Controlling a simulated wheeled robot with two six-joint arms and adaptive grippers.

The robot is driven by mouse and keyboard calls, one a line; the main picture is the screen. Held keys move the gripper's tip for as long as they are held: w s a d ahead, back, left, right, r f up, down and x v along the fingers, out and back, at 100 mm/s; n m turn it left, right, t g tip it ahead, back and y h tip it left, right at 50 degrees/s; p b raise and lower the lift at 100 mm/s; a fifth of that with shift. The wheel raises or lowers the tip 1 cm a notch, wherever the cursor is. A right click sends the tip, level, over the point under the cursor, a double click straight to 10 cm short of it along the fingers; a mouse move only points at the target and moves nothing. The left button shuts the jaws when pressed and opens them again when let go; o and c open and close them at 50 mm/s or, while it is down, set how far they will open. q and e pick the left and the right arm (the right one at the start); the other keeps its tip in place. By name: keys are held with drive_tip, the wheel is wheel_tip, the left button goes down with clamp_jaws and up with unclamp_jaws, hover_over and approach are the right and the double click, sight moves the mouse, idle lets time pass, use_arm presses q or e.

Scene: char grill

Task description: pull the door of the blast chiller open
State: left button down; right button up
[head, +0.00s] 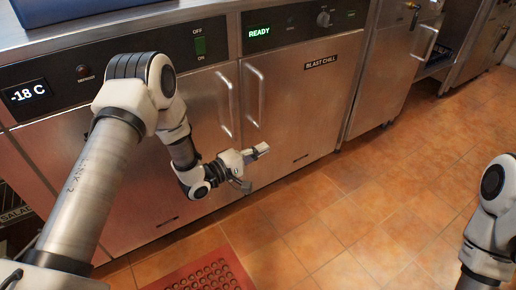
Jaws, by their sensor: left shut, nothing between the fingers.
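The blast chiller door (305,110) is a steel panel labelled "BLAST CHILL" under a control strip with a green "READY" display (260,32). The door looks closed. Its vertical handle (255,95) is on its left edge. My left gripper (256,163) is shut and empty, in front of the lower part of this door, below the handle and apart from it. My right arm (492,215) shows at the right edge; its gripper is out of frame.
Left of it is a freezer cabinet with a "-18 C" display (27,93) and its own handle (224,105) close by. A red perforated mat (215,272) lies on the tiled floor. More steel cabinets (392,65) stand to the right. The floor at centre right is clear.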

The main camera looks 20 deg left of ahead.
use_arm(q)
drive_tip(key=b+x, duration=0.2)
drive_tip(key=x, duration=0.5)
drive_tip(key=shift+w+d, duration=0.15)
drive_tip(key=shift+w, duration=0.05)
drive_tip(key=shift+s+d, duration=0.1)
drive_tip(key=shift+d, duration=0.05)
idle(1.5)
